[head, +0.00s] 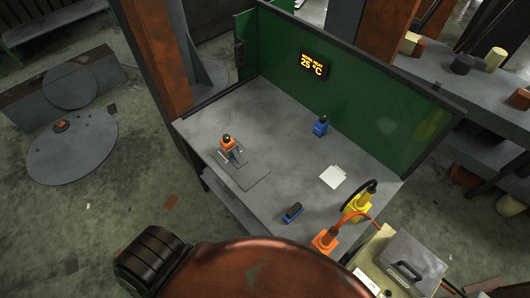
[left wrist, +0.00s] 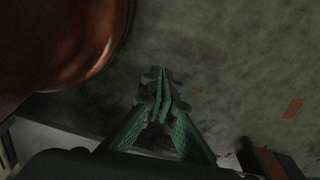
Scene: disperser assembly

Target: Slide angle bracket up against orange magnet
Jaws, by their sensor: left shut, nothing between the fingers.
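An orange magnet (head: 227,145) with a dark round top stands on the left part of the grey workbench in the head view. A small grey metal piece (head: 237,157), which looks like the angle bracket, is close in front of it; I cannot tell whether they touch. Both are on or beside a flat grey plate (head: 254,180). My left gripper (left wrist: 160,75) shows in the left wrist view, shut and empty, with bare floor beyond its fingertips. Neither gripper shows in the head view.
A blue object (head: 320,126), a blue-black block (head: 292,212), white papers (head: 332,177), and yellow (head: 357,208) and orange (head: 325,241) cabled items are on the right. The bench middle is clear.

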